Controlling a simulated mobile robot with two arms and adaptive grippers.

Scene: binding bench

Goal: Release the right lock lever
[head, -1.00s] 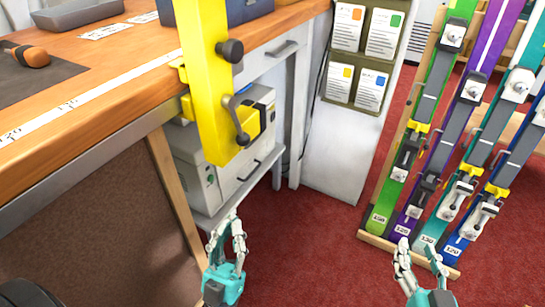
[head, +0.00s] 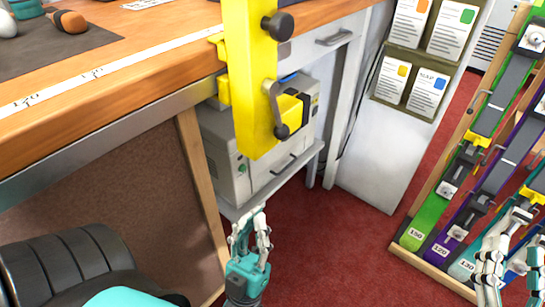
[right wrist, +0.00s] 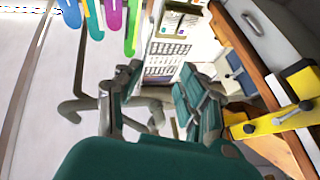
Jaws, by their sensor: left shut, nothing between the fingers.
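A yellow upright bar (head: 252,90) is fixed at the bench edge in the head view. It has a round dark knob (head: 277,27) high up and a dark grey lock lever (head: 277,110) hanging near its lower end. A yellow piece with a grey lever (right wrist: 292,113) also shows at the right of the right wrist view. My left gripper (head: 250,222) is shut and empty, below the bar and apart from it. My right gripper (head: 497,262) is at the lower right of the head view, away from the bar. In the right wrist view its fingers (right wrist: 158,95) are apart with nothing held.
The wooden bench (head: 120,62) with a measuring strip fills the left. A grey cabinet (head: 225,155) stands under it behind the bar. A rack of coloured skis (head: 440,205) stands at the right. Red floor (head: 330,235) is open between. A black padded object (head: 70,265) is at lower left.

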